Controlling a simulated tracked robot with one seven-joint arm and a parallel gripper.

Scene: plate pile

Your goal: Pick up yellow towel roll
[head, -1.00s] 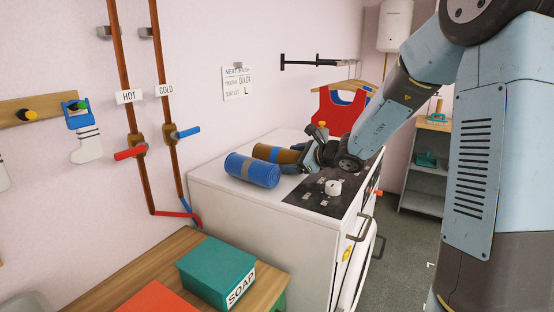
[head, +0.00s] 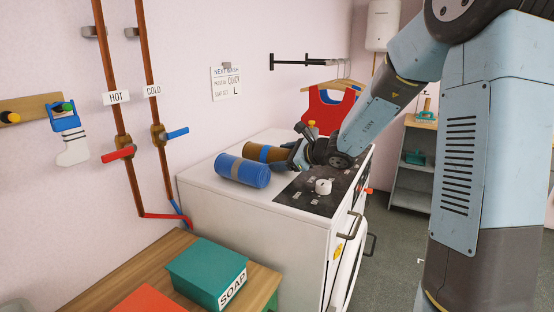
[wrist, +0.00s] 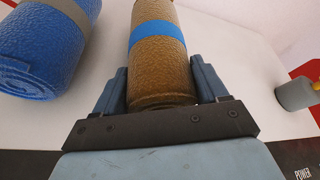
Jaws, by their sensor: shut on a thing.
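The yellow towel roll (head: 260,152) looks brownish-mustard with a blue band. It lies on its side on top of the white machine, behind the blue roll. My gripper (head: 290,155) is at its right end and shut on it. In the wrist view, the roll (wrist: 159,70) sits between the two fingers of my gripper (wrist: 158,66), one on each side. Its far end is cut off by the top of that view. I cannot tell whether it is raised off the top.
A blue towel roll (head: 242,170) with a grey band lies close beside it, also in the wrist view (wrist: 40,50). A white knob (head: 323,186) stands on the dark panel (head: 305,197). A red garment (head: 326,110) hangs behind. A green soap box (head: 207,272) sits in front.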

